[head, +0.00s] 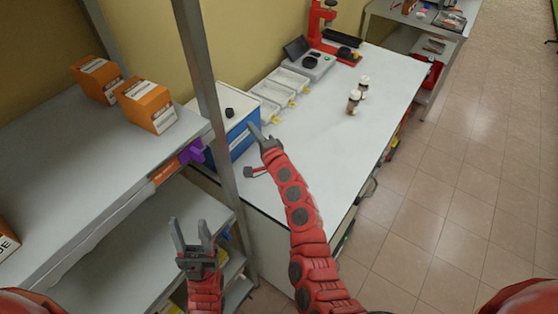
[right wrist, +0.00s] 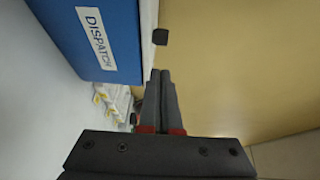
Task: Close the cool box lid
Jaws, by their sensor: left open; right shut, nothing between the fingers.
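The cool box (head: 243,138) is blue with a white lid (head: 212,116) and a black knob (head: 229,112). It stands at the left end of the white bench, partly behind a shelf post. The lid appears to lie flat on the box. The right wrist view shows the box's blue side (right wrist: 100,55) with a DISPATCH label, the white lid edge (right wrist: 149,30) and the knob (right wrist: 160,37). My right gripper (head: 254,128) is shut and empty beside the box, close to its right side; contact cannot be told. My left gripper (head: 189,228) is open and empty, near the shelves.
White trays (head: 270,95) with yellow parts lie behind the box. Two brown bottles with white caps (head: 354,100) stand mid-bench. A grey device (head: 308,62) and a red stand (head: 320,20) are farther back. The grey shelf post (head: 205,80) and shelves with orange boxes (head: 147,105) flank the left.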

